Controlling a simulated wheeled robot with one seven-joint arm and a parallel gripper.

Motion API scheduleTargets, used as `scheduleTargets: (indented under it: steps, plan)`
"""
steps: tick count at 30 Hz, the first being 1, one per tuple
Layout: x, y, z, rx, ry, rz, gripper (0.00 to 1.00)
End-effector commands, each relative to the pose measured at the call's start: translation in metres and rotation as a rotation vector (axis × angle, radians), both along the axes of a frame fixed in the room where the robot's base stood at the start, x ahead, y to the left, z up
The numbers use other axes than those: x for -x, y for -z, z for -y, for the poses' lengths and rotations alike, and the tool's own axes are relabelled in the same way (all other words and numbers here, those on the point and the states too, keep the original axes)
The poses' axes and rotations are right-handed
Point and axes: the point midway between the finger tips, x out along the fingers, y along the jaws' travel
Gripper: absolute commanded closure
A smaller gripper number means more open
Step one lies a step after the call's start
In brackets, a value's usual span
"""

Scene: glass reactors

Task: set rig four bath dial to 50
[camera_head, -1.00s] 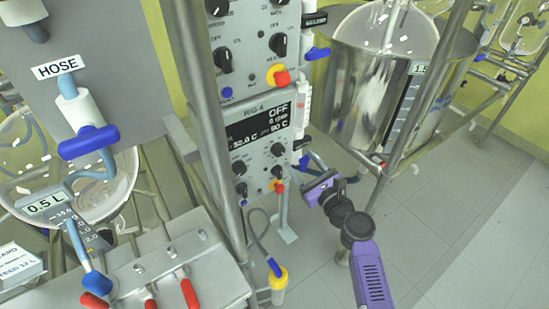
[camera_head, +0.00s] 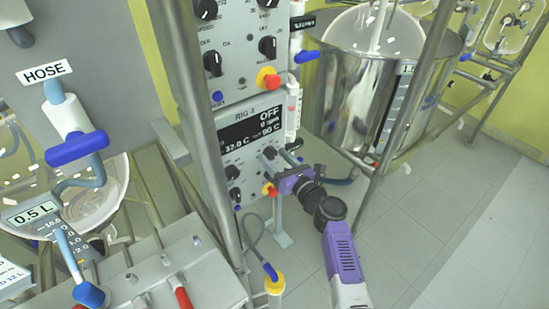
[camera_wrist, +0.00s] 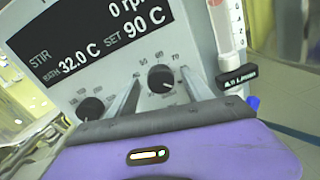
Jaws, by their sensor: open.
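The rig four panel (camera_head: 229,150) stands mid-view, its display (camera_head: 251,127) reading OFF, bath 32.0 C and set 90 C. Its upper right black dial (camera_head: 269,153) has a printed number scale; in the wrist view this dial (camera_wrist: 161,78) sits between my fingertips. The dial's own label is not readable. My gripper (camera_head: 282,156) is open, its fingers pointing at the panel on either side of the dial. I cannot tell whether they touch it. Another black dial (camera_wrist: 90,108) is to the left in the wrist view.
A red-and-yellow button (camera_head: 268,189) is just below my gripper. Another panel (camera_head: 240,55) is above. A metal post (camera_head: 190,110) runs left of the panel. A steel vessel (camera_head: 345,85) stands right. Grey floor (camera_head: 420,235) is open at lower right.

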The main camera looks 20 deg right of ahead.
Motion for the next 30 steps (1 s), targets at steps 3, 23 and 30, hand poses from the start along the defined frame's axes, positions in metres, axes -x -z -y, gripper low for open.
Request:
scheduleTargets:
  steps: [3,23,30]
  plan:
    - [-0.004,-0.0002,-0.0007,0.0,0.0,0.0,0.41]
    - [-0.0042,-0.0001,-0.0008,0.003,0.001,0.001,1.0]
    - [-0.0042,0.0014,-0.0007,0.05,0.001,0.017,1.0]
